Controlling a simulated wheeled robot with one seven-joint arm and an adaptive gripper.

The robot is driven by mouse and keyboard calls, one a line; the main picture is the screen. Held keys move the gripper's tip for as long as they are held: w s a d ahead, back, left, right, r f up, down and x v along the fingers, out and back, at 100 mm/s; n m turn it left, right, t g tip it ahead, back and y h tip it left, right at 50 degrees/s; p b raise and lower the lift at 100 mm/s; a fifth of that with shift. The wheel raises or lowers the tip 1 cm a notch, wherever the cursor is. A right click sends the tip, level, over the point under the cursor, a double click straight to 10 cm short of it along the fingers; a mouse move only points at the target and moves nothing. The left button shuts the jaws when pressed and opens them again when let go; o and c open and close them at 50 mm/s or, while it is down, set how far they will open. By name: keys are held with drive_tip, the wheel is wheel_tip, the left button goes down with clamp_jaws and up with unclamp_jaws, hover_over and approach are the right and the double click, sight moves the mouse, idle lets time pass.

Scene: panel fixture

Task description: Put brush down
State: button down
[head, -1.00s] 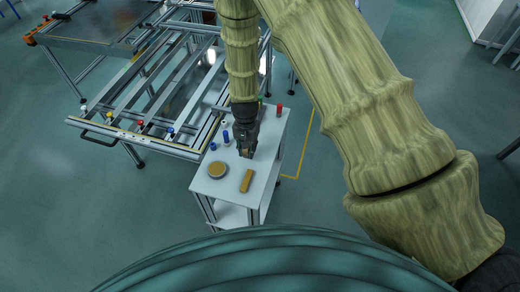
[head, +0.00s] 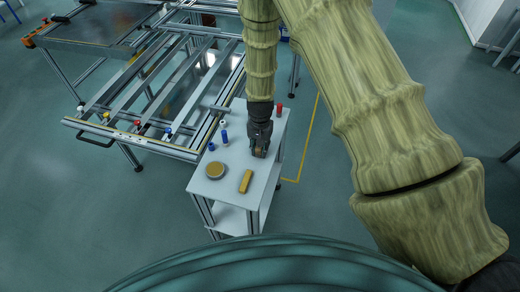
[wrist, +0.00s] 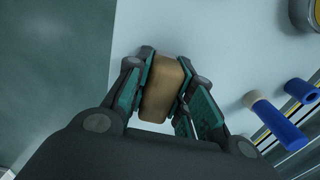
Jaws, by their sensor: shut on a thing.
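My gripper (head: 259,152) is low over the right side of the small white table (head: 228,203). In the wrist view, its fingers (wrist: 161,92) are shut on both sides of a brown, rounded block, which appears to be the brush (wrist: 160,88). No bristles can be made out. The white tabletop shows behind the brush. I cannot tell whether the brush touches it. In the head view the brush is mostly hidden by the gripper.
A yellow-brown block (head: 246,181) and a round tin (head: 215,170) lie on the table's near part. A metal frame fixture (head: 160,145) stands close at the left.

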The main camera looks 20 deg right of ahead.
drive_tip(key=shift+f, duration=0.1)
drive_tip(key=c, duration=1.2)
unclamp_jaws()
drive_tip(key=shift+c, duration=0.2)
drive_tip(key=shift+r+b, duration=1.15)
drive_tip(key=shift+r, duration=5.05)
